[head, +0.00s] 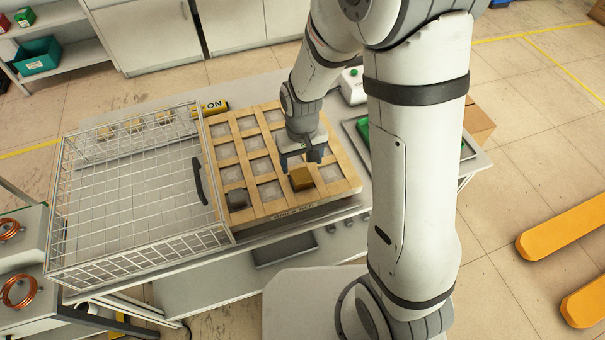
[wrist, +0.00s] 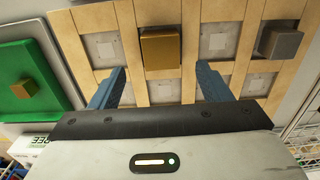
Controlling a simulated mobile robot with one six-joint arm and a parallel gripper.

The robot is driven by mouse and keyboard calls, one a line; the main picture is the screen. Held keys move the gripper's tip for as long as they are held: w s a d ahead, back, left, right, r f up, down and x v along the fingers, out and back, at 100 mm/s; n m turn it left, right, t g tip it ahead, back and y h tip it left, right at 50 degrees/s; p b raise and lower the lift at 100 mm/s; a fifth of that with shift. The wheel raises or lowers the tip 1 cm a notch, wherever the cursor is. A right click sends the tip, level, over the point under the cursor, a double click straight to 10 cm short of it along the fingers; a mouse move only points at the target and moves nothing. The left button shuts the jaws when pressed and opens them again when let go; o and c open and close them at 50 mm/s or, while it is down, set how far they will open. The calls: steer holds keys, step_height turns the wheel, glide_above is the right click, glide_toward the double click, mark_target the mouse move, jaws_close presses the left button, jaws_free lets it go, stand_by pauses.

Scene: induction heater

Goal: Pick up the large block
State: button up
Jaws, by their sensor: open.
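A large brass-coloured block (head: 301,178) sits on the wooden grid board (head: 245,165), near its front right part. In the wrist view the block (wrist: 160,48) lies centred between the fingers, just beyond their tips. My gripper (head: 304,155) is open and empty, right beside the block and on its far side in the head view. Its two blue fingers also show in the wrist view, where the gripper (wrist: 161,70) has clear gaps on both sides of the block.
A grey block (head: 237,199) sits on the board's left side. A smaller brass-coloured block (wrist: 25,89) rests on a green plate (wrist: 45,68). A wire cage (head: 140,190) with a dark handle stands left of the board. Several grid cells are empty.

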mark_target(301, 175)
steer(key=shift+f+p, duration=0.7)
steer(key=shift+f, duration=1.95)
steer(key=shift+c, duration=0.5)
steer(key=shift+a, duration=0.1)
jaws_close()
